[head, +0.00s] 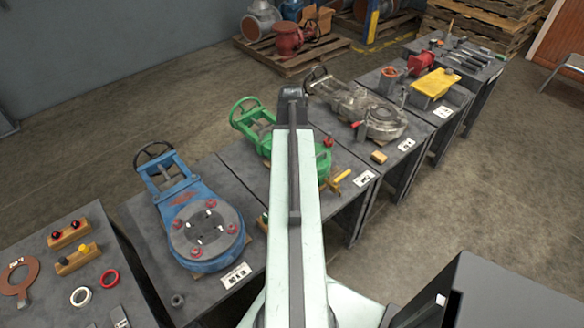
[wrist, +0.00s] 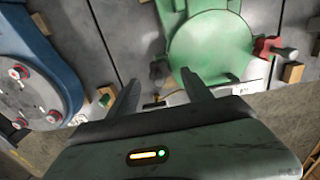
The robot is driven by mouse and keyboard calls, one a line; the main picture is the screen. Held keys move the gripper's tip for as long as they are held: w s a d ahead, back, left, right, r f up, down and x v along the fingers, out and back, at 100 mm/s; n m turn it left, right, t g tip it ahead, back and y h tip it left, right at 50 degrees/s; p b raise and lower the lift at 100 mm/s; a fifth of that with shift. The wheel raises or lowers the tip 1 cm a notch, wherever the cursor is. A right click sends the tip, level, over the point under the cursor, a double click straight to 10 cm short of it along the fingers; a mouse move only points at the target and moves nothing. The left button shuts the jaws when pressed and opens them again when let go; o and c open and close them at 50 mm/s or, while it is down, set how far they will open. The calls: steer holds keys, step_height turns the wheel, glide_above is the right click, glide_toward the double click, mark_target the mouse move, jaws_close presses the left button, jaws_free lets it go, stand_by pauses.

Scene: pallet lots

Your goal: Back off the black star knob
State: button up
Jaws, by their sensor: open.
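In the wrist view, my gripper (wrist: 158,77) is open and empty, its two dark fingers spread apart. In the head view, the green valve (head: 250,120) is partly hidden behind my arm, and my gripper's fingers are hidden too. Small dark knobs stand on a wooden block (head: 68,234) at the left.
A blue valve (head: 203,220) with a round flange lies on the bench to the left. A grey valve (head: 365,108), a yellow box (head: 436,84) and a yellow-handled tool (head: 340,180) are to the right.

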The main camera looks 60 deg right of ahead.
step_height(320, 180, down, 4)
steer(key=shift+r+b, duration=0.1)
steer(key=shift+b, duration=1.05)
steer(key=shift+r, duration=0.1)
jaws_close()
